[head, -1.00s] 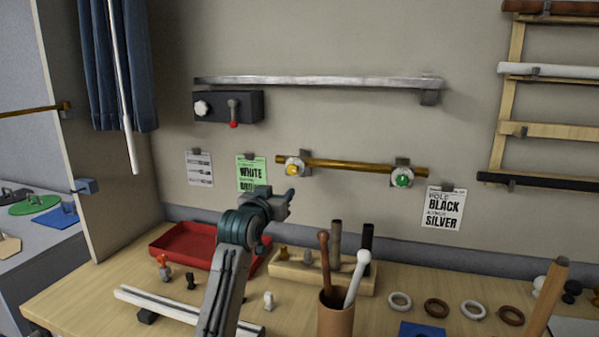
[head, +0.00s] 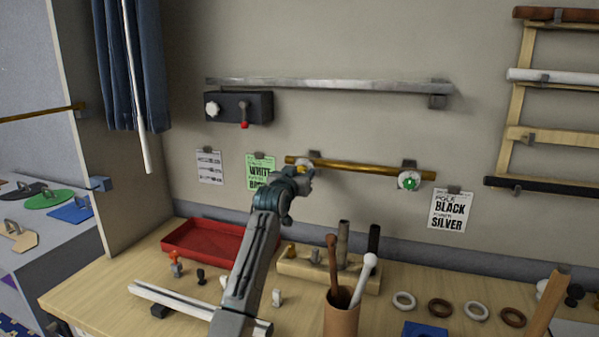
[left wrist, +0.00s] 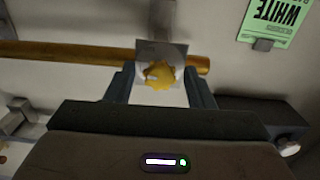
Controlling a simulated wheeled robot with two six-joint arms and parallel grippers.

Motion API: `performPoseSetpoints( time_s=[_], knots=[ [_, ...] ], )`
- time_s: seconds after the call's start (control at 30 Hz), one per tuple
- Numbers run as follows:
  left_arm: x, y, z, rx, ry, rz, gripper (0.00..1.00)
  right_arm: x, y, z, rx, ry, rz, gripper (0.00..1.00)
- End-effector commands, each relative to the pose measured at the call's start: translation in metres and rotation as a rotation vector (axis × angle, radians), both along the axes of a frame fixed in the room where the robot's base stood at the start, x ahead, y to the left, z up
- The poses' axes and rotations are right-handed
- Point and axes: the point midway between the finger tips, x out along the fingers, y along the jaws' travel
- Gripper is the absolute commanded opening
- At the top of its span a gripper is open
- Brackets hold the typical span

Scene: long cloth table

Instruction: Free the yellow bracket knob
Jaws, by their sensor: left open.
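The yellow bracket knob (left wrist: 160,75) sits on a pale wall bracket (left wrist: 172,52) that carries a brass pole (head: 362,168). In the left wrist view it lies between the two fingers of my open left gripper (left wrist: 158,86); I cannot tell whether either finger touches it. In the head view my left gripper (head: 309,176) is up at the left bracket and covers most of the knob, with a little yellow (head: 301,169) showing. A green knob (head: 410,183) is on the right bracket of the same pole. My right gripper is not in view.
Above hang a silver pole (head: 330,86) and a dark box (head: 239,107) with a white knob and red-tipped lever. Below are a red tray (head: 205,254), a wooden block (head: 325,270) and a brown cup (head: 341,318) of rods. A green card (head: 261,168) hangs left of the bracket.

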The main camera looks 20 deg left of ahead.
Motion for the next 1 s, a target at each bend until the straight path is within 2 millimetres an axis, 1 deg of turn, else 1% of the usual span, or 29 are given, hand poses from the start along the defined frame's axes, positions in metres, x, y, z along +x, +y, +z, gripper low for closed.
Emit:
performPoseSetpoints(
  time_s=[0.13,0.27,0.3,0.37,0.5,0.53,0.77,1.0],
  knots=[
    [0.002,0.000,0.000,0.000,-0.001,0.000,0.49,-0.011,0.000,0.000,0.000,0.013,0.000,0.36],
    [0.001,0.000,0.000,0.000,-0.001,0.000,0.49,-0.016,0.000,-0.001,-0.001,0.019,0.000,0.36],
    [0.001,0.000,0.000,0.000,-0.001,0.000,0.45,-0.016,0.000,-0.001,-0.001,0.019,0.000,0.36],
    [0.001,0.000,0.000,0.000,-0.001,0.000,0.33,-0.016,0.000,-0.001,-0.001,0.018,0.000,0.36],
    [0.001,0.000,0.000,0.000,-0.001,0.000,0.05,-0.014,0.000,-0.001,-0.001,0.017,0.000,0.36],
    [0.001,0.000,0.000,0.000,0.000,0.000,0.04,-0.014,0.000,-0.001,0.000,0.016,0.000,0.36],
    [0.001,0.000,0.000,-0.017,0.001,0.000,0.04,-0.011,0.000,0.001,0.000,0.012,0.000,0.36],
    [0.001,0.000,0.002,-0.118,0.003,0.000,0.04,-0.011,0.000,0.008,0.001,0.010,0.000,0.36]
  ],
)
